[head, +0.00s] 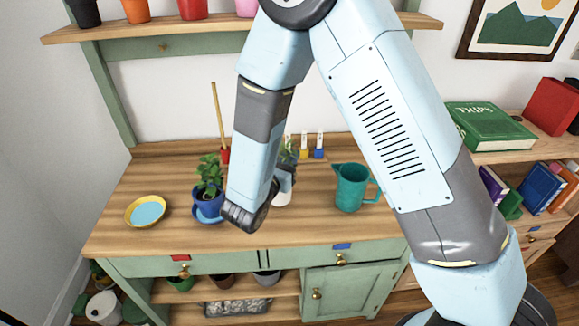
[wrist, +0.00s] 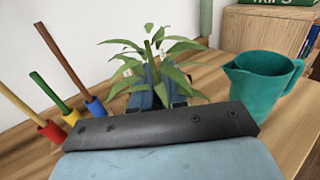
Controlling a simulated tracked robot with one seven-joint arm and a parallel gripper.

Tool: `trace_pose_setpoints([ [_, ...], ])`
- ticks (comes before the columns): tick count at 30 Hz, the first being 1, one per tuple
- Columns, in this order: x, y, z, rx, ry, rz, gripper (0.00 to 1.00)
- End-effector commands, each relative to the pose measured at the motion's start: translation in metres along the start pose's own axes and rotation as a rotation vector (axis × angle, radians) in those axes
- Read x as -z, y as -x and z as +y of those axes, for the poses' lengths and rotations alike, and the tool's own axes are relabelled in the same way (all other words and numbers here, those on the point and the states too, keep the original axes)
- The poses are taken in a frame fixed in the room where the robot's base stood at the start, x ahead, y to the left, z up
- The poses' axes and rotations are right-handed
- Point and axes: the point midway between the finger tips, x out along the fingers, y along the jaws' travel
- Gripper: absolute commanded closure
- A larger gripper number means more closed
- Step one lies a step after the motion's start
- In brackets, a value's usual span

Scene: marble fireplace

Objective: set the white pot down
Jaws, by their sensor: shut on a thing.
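The white pot (head: 283,197) shows partly in the head view, behind my forearm at the middle of the wooden potting bench (head: 150,176). A leafy green plant grows in it and shows clearly in the wrist view (wrist: 152,52). The pot looks upright. Its body is hidden in the wrist view, and I cannot tell whether its base touches the bench.
A teal pitcher (head: 350,187) stands to the right. A blue pot (head: 208,208) with a plant stands left of my gripper, and a yellow dish (head: 133,219) lies farther left. Red (wrist: 52,131), yellow (wrist: 73,117) and blue (wrist: 95,107) holders with sticks stand nearby.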

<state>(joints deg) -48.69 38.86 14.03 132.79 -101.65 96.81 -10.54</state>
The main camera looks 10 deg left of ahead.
Motion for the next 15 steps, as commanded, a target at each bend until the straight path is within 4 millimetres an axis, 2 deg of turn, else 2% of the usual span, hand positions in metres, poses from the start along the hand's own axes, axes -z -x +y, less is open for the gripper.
trace_pose_setpoints([
  [9, 0.031, -0.002, 0.001, 0.000, 0.002, -0.001, 1.00],
  [15, 0.032, -0.002, 0.001, 0.000, -0.001, -0.001, 1.00],
])
